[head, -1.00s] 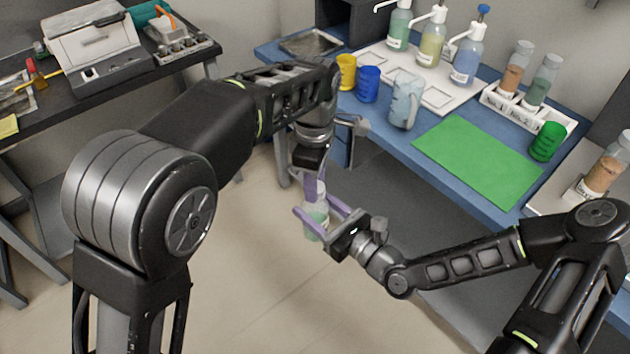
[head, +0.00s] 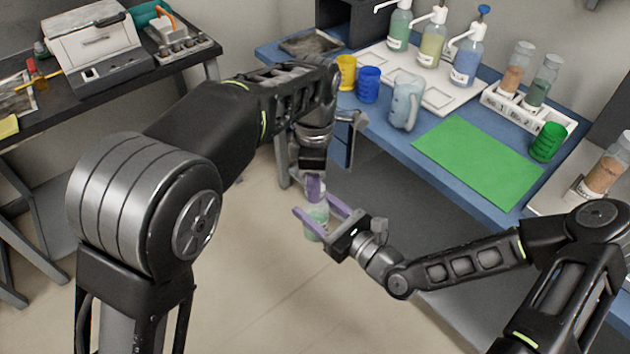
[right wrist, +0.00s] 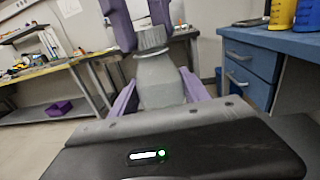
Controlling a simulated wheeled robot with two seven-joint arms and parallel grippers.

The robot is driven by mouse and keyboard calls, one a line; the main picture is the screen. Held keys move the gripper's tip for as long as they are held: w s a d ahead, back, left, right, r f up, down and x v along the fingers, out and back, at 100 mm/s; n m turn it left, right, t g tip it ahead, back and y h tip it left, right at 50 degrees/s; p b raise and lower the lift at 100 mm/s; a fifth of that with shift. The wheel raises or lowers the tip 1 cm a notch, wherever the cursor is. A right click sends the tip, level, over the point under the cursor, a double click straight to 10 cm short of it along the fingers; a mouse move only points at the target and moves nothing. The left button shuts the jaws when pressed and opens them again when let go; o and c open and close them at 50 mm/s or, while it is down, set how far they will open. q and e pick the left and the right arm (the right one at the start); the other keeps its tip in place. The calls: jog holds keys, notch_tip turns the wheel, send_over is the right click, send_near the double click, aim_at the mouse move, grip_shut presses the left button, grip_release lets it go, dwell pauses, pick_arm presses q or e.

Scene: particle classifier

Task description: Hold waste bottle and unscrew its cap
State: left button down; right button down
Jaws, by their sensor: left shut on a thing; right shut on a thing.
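The waste bottle (head: 315,234) is small and pale with a greenish lower part, held upright in the air in front of the blue bench. In the right wrist view the bottle (right wrist: 160,82) looks grey, with a ribbed grey cap (right wrist: 152,38) on its neck. My right gripper (head: 318,214) is shut on the bottle's body from the side, one purple finger on each side. My left gripper (head: 315,189) points down from above, its purple fingers shut on the cap. In the right wrist view my left gripper (right wrist: 139,28) has its fingers on both sides of the cap.
The blue bench (head: 468,190) holds a green mat (head: 478,160), a pale jug (head: 404,102), yellow (head: 346,72) and blue (head: 368,84) cups, pump bottles and a bottle rack (head: 525,115). A dark table (head: 110,110) with equipment stands at left. The floor below the bottle is clear.

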pick_arm(q)
jog(key=shift+r, duration=0.15)
jog(key=shift+r, duration=1)
jog(key=shift+r, duration=2)
